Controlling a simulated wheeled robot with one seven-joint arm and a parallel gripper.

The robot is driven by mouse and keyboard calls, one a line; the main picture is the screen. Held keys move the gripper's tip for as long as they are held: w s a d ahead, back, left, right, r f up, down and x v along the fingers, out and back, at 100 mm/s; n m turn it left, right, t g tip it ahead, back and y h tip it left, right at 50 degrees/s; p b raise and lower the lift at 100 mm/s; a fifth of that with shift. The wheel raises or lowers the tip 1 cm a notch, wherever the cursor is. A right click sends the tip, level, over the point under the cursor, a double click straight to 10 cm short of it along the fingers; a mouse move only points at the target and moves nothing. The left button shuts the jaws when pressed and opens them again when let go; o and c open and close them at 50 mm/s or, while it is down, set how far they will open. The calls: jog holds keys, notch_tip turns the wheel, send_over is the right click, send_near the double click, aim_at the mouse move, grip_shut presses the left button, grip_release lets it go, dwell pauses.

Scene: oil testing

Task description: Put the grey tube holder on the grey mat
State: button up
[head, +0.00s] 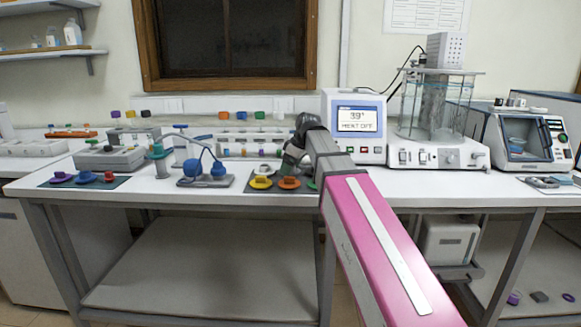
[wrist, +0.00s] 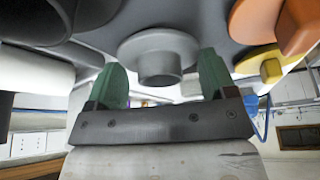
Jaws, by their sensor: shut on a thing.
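The grey tube holder (wrist: 158,46) shows in the wrist view as a round flange with a short hollow stub, between the two green fingers. My gripper (wrist: 160,68) is shut on it. In the head view my gripper (head: 293,163) is over the back right part of the grey mat (head: 250,187), and the arm hides much of that area.
A green holder (head: 312,184) shows beside my arm. A blue-and-grey stand (head: 206,181) is left of the mat. A dark mat (head: 55,183) with purple, blue and red holders lies far left. Tube racks (head: 235,152) stand behind; a heater display (head: 355,122) stands right.

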jog(key=o, duration=0.7)
jog(key=shift+f, duration=0.1)
jog(key=v, duration=1.2)
jog(key=shift+r, duration=0.25)
